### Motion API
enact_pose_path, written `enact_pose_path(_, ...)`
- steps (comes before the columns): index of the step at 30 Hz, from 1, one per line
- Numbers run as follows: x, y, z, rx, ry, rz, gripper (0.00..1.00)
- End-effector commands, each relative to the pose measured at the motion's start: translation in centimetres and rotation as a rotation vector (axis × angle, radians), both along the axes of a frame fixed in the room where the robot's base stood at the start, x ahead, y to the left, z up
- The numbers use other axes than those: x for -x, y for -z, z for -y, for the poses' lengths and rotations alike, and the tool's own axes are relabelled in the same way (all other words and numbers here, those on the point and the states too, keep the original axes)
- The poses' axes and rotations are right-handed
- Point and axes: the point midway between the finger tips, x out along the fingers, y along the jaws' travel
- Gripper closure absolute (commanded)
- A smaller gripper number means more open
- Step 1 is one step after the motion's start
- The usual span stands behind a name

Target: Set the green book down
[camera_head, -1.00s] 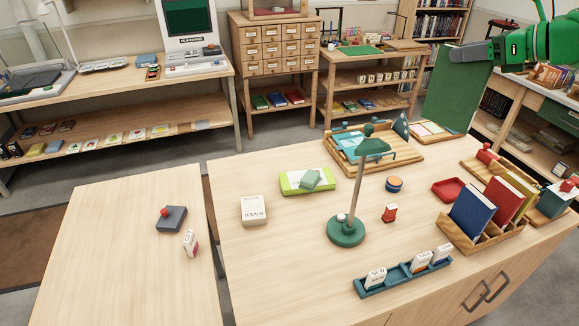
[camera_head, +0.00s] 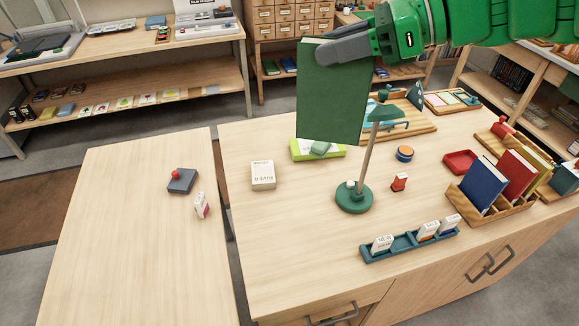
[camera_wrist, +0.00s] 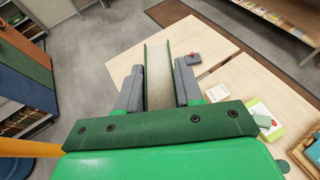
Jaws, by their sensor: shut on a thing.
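The green book (camera_head: 330,95) hangs upright from my gripper (camera_head: 335,48) in the head view, above the back left part of the large wooden table (camera_head: 275,235). My grey fingers are shut on its upper edge. In the wrist view the book (camera_wrist: 158,75) is seen edge-on between the two fingers. It hides part of the room behind it and overlaps the green-yellow box in the picture. The smaller wooden table (camera_head: 140,250) stands to the left, mostly bare.
On the large table stand a green lamp (camera_head: 354,197), a white card box (camera_head: 263,175), a green-yellow box (camera_head: 302,150), a teal card tray (camera_head: 410,245) and a wooden book rack (camera_head: 495,205).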

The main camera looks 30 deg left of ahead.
Motion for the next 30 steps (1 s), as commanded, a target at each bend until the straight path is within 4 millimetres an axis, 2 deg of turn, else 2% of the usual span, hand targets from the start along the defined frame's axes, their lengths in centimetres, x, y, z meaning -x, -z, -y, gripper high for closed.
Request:
enact_pose_path(3, 2.7, 0.0, -0.8, -0.004, -0.051, 0.001, 1.00)
enact_pose_path(7, 5.0, 0.4, -1.3, -0.005, -0.095, -0.001, 1.00)
enact_pose_path(14, 4.6, 4.7, -1.2, -0.005, -0.089, -0.006, 1.00)
enact_pose_path(19, 4.7, 9.3, -1.2, -0.006, -0.089, -0.009, 1.00)
enact_pose_path(27, 4.7, 19.4, -1.3, -0.004, -0.088, -0.012, 1.00)
enact_pose_path(30, 4.6, 22.0, -1.2, -0.005, -0.088, -0.010, 1.00)
